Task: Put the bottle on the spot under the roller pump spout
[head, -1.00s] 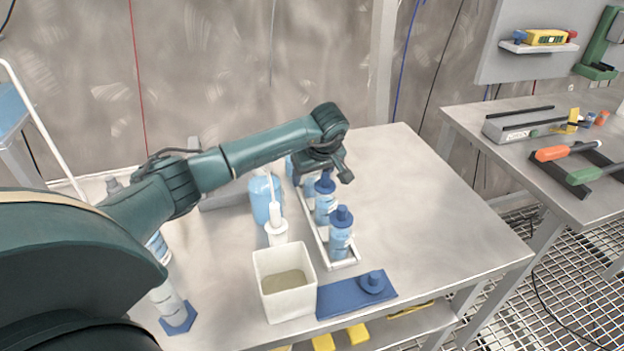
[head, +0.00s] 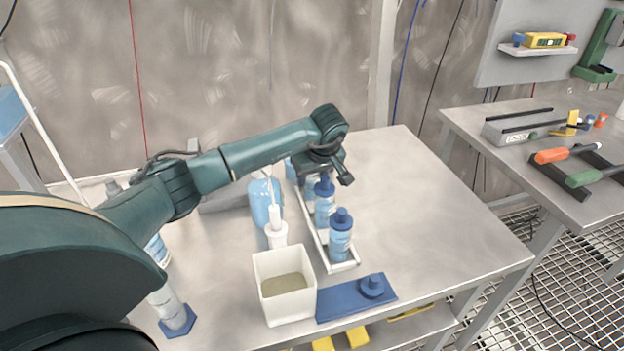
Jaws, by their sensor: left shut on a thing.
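Several light-blue bottles with dark blue caps stand upright in a row in a white rack (head: 348,267). The front bottle (head: 340,242) and the one behind it (head: 324,207) show clearly. My left gripper (head: 318,178) is over the far part of the rack, pointing down, shut on a bottle (head: 309,187) that it mostly hides. I cannot tell whether that bottle is clear of the rack. My right gripper is not in view. I cannot make out the roller pump spout or the spot under it for certain.
A white open bin (head: 264,300), a blue plate (head: 338,301) with a round blue piece, and a light-blue container (head: 262,205) with a white dispenser stand near the rack. The table's right half (head: 430,215) is clear. A second bench (head: 575,205) holds tools.

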